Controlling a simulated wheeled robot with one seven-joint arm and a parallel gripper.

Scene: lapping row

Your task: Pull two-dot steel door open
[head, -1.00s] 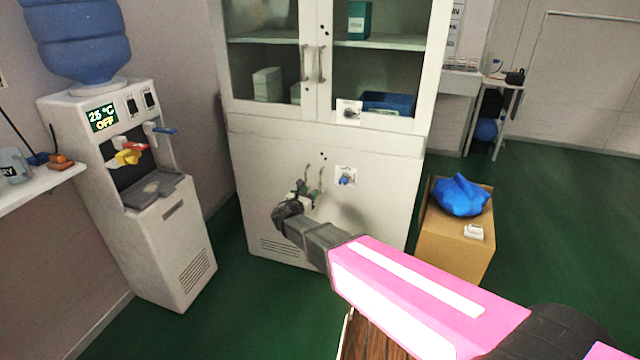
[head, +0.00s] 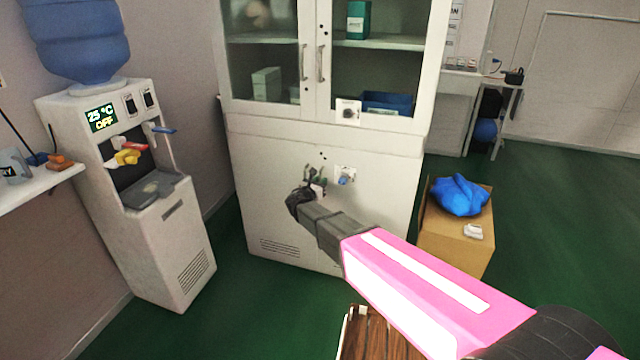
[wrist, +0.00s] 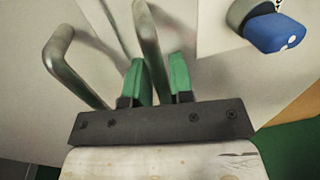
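The white steel cabinet's lower front (head: 270,170) has small dark dots near its top middle, and its doors look shut. In the wrist view two curved metal handles stand side by side: a left handle (wrist: 62,55) and a right handle (wrist: 149,35). My gripper (head: 316,178) is at these handles. A blue knob (wrist: 275,30) with white dots sits to the right, on a white plate. My gripper partly hides the handles in the head view.
A water dispenser (head: 150,200) stands to the left. A cardboard box (head: 455,245) with a blue bag (head: 460,195) stands close to the cabinet's right side. Glazed upper doors (head: 375,60) are above.

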